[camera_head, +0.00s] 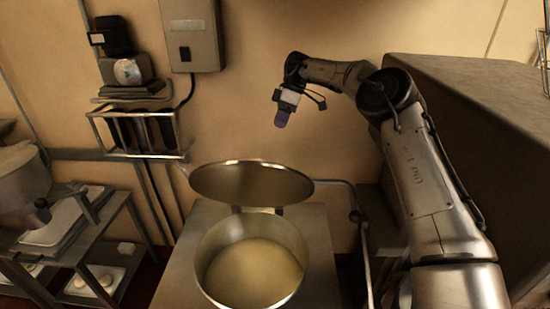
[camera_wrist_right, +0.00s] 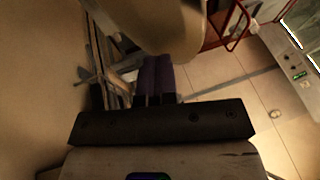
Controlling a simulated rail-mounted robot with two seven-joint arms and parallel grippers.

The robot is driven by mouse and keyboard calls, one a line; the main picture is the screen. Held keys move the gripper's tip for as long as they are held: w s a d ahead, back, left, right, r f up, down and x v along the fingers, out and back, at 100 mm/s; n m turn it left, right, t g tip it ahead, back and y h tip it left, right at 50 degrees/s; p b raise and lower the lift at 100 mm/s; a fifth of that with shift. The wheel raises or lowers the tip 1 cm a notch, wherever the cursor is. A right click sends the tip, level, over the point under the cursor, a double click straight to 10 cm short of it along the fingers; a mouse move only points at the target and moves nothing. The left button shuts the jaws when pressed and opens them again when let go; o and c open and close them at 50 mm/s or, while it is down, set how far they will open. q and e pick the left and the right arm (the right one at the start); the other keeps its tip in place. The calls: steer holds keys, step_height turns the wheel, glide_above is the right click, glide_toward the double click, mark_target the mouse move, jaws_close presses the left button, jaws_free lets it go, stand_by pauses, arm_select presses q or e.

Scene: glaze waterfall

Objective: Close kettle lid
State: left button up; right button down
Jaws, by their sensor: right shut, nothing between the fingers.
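The kettle (camera_head: 210,262) stands in the lower middle of the head view, with pale yellowish contents visible inside. Its round metal lid (camera_head: 252,184) is raised open at the kettle's back edge, its underside facing me. My right gripper (camera_head: 282,118) is above and slightly right of the lid in the picture, pointing down, apart from it. Its purple fingers (camera_wrist_right: 156,76) are closed together and empty. In the right wrist view, a pale rounded surface fills the top beyond the fingertips; I cannot tell for certain that it is the lid. My left gripper is not in view.
A bent metal pipe (camera_head: 335,183) runs right of the lid. A large dark box-shaped unit (camera_head: 480,100) stands at the right. A wall box (camera_head: 190,35) and wire rack (camera_head: 138,135) hang on the back wall. A shelf cart (camera_head: 110,215) stands at the left.

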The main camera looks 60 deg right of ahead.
steer(key=x, duration=0.3)
steer(key=p+x, duration=0.1)
steer(key=x, duration=0.2)
steer(key=s+a+p+x, duration=0.1)
steer(key=x, duration=0.2)
steer(key=shift+w+f, duration=0.1)
steer(key=shift+f, duration=0.05)
steer(key=shift+a+f+p, duration=0.3)
steer(key=shift+a+f, duration=0.3)
steer(key=shift+f, duration=0.05)
steer(key=shift+s+a+f, duration=0.1)
steer(key=shift+s+f, duration=0.05)
steer(key=shift+s, duration=0.05)
steer(key=shift+a, duration=0.1)
